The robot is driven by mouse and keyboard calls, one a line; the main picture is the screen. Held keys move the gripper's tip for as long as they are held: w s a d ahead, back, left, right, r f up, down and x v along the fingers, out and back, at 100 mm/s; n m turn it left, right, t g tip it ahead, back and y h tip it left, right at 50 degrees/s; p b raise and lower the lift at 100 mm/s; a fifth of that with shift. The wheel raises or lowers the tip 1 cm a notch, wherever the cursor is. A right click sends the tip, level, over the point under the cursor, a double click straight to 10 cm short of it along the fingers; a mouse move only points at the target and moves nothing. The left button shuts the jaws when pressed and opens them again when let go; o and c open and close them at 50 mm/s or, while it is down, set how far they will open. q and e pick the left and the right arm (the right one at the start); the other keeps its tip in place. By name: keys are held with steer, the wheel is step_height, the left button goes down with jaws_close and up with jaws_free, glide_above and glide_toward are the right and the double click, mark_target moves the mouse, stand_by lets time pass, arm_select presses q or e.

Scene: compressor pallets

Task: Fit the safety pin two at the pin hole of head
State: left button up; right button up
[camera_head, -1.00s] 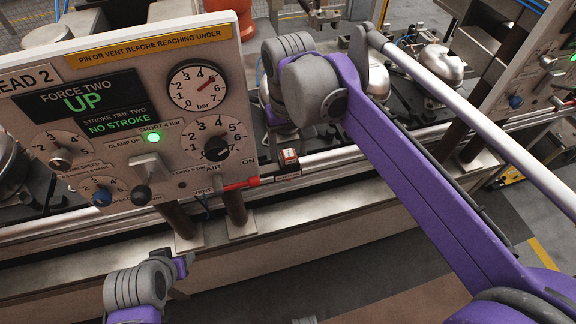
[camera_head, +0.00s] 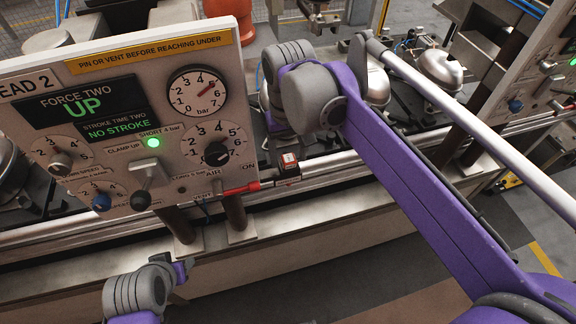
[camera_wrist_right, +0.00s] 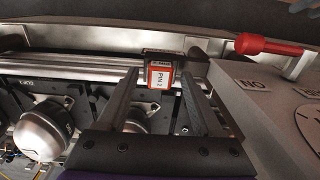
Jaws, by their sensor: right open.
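The tag of safety pin two (camera_wrist_right: 158,77), a small block with a red-bordered label reading PIN 2, sits by the metal rail. It also shows in the head view (camera_head: 288,163), right of the red lever. My right gripper (camera_wrist_right: 163,88) is open, with its two fingers on either side of the tag in the wrist view; contact cannot be told. The pin's shaft is hidden. The HEAD 2 panel (camera_head: 100,60) fills the left of the head view. I cannot make out its pin hole. My left arm shows at lower left, its gripper fingers not visible.
A red-handled lever (camera_head: 240,188) projects close to the pin tag; it also shows in the wrist view (camera_wrist_right: 268,47). Domed compressor shells (camera_wrist_right: 42,132) stand on dark pallets behind the rail. Another panel (camera_head: 530,75) stands at right. The floor in front is clear.

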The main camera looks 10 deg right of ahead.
arm_select(q)
steer(key=shift+r, duration=0.1)
stand_by(0.4)
arm_select(e)
jaws_close()
arm_select(q)
steer(key=shift+r, duration=0.1)
arm_select(e)
steer(key=shift+r, duration=0.15)
stand_by(1.2)
arm_select(q)
steer(key=shift+w+r+p, duration=0.4)
steer(key=shift+r+p, duration=0.15)
steer(key=shift+r, duration=0.2)
steer(key=shift+w+r+p, duration=0.4)
steer(key=shift+r+p, duration=0.15)
steer(key=shift+r, duration=0.2)
steer(key=shift+w+r+p, duration=0.4)
steer(key=shift+r+p, duration=0.15)
steer(key=shift+r, duration=0.2)
arm_select(e)
steer(key=shift+r, duration=2.9)
